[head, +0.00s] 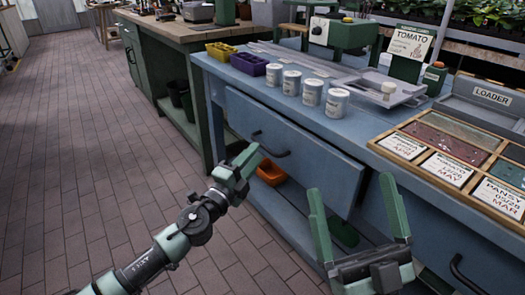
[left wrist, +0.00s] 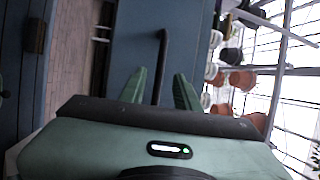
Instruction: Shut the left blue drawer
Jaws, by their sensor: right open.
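The left blue drawer (head: 310,156) is in the front of the blue bench, below the white cans. Its front panel seems to stand out from the bench; how far is hard to tell. Its dark bar handle (head: 270,146) also shows in the left wrist view (left wrist: 162,60). My left gripper (head: 238,164) is open in front of the drawer, close to the handle. In the left wrist view the handle's end lies between the two green fingers (left wrist: 160,90), with a gap on each side; contact cannot be told. My right gripper (head: 352,190) is open and empty, right of the drawer.
Several white cans (head: 312,92), a yellow bin (head: 221,51) and a purple bin (head: 248,64) stand on the bench. An orange bin (head: 270,172) sits on the shelf below. A second drawer handle (head: 462,272) is at lower right. The brick floor (head: 90,150) at left is clear.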

